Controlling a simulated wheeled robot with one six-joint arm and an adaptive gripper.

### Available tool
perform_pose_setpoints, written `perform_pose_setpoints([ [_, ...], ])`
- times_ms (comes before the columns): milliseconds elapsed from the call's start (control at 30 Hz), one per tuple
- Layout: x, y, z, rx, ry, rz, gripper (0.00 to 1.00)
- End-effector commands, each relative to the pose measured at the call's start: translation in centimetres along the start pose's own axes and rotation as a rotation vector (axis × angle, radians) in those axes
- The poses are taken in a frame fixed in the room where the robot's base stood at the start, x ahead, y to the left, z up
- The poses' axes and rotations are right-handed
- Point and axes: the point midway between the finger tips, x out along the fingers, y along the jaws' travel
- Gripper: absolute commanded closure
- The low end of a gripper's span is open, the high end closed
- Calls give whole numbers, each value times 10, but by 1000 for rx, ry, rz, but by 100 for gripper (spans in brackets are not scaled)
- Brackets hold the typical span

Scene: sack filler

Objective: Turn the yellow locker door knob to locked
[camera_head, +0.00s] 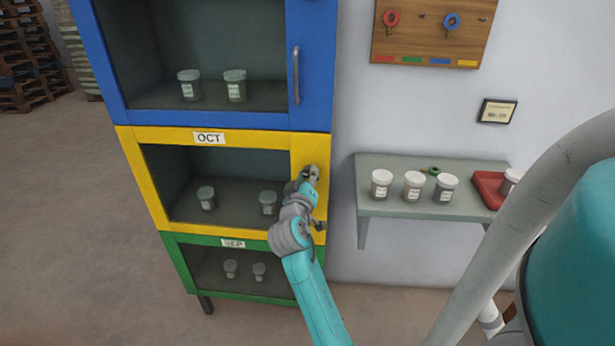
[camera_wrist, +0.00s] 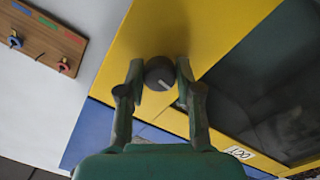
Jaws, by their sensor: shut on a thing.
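The yellow locker (camera_head: 169,208) is the middle one of a stack of three, with an OCT label on its top edge. Its framed door has a dark see-through panel and looks closed. The door knob (camera_wrist: 159,74) is dark and round with a pale mark line, on the yellow frame in the wrist view. My gripper (camera_wrist: 159,78) has one finger on each side of the knob and is shut on it. In the head view my gripper (camera_head: 309,176) is at the right side of the yellow door and largely hides the knob.
A blue locker (camera_head: 228,120) sits above and a green locker (camera_head: 190,268) below. A grey shelf (camera_head: 400,209) with several white-lidded jars and a red tray (camera_head: 487,190) is to the right. A wooden key board (camera_head: 430,40) hangs on the wall above the shelf.

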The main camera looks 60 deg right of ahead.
Motion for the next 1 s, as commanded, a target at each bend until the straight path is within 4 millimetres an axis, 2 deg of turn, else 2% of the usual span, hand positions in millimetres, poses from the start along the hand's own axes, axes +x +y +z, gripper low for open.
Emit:
perform_pose_setpoints([
  [1000, 0, -1, -1, 940, -44, -43, 100],
])
